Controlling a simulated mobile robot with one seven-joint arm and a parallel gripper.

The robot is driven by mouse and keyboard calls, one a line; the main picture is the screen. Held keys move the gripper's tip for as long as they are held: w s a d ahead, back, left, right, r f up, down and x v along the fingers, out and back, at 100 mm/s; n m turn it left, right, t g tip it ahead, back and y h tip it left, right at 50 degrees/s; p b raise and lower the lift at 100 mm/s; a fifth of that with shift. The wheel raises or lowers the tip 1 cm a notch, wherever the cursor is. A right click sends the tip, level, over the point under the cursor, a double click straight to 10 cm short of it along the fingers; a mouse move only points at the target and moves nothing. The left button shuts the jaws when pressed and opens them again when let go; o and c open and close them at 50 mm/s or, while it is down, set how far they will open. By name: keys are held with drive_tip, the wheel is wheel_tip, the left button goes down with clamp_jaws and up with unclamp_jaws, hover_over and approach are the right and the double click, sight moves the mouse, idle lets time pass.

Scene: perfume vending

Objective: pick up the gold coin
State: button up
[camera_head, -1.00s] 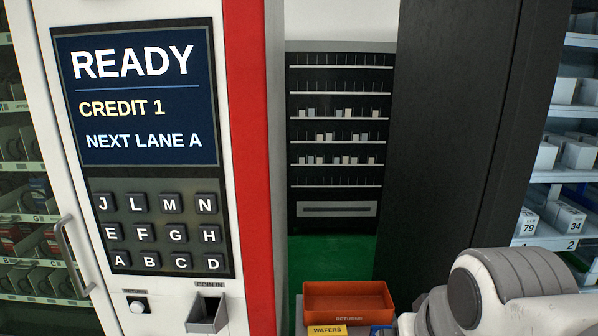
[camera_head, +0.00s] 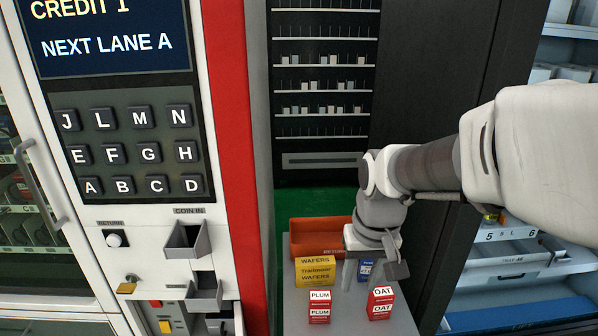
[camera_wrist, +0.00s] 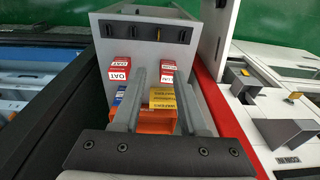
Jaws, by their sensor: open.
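My gripper (camera_head: 372,272) is open and empty, pointing down above a grey cart (camera_head: 297,320). In the wrist view its two fingers (camera_wrist: 158,95) stand apart over the cart. No gold coin can be made out for certain. A small gold-coloured piece (camera_wrist: 180,37) sits in a slot of a black strip (camera_wrist: 145,29) on the cart's end, beyond the fingertips in the wrist view. It is too small to tell whether it is a coin. The head view does not show that strip.
On the cart stand a red plum box (camera_head: 320,305), a red oat box (camera_head: 381,303), a yellow wafers box (camera_head: 315,270) and an orange returns tray (camera_head: 310,232). A blue box is partly hidden behind my gripper. The vending machine, with coin slot (camera_head: 186,238), is at left.

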drive_tip(key=shift+g, duration=0.7)
drive_tip(key=w+f+b, duration=0.1)
drive_tip(key=f, duration=0.5)
drive_tip(key=w+f+b, duration=0.1)
drive_tip(key=f+b, duration=0.1)
drive_tip(key=f, duration=0.5)
drive_tip(key=w+f+b, duration=0.1)
drive_tip(key=f, duration=0.6)
drive_tip(key=shift+a+f, duration=0.15)
drive_tip(key=shift+f, duration=0.1)
drive_tip(key=shift+s+f+b, duration=0.15)
drive_tip(key=shift+f+b, duration=0.1)
drive_tip(key=shift+f, duration=0.65)
drive_tip(key=shift+s+f+b, duration=0.2)
drive_tip(key=shift+f+b, duration=0.05)
drive_tip(key=shift+f, duration=0.65)
drive_tip(key=shift+s+f+b, duration=0.15)
drive_tip(key=shift+f+b, duration=0.1)
drive_tip(key=shift+f, duration=0.65)
clamp_jaws()
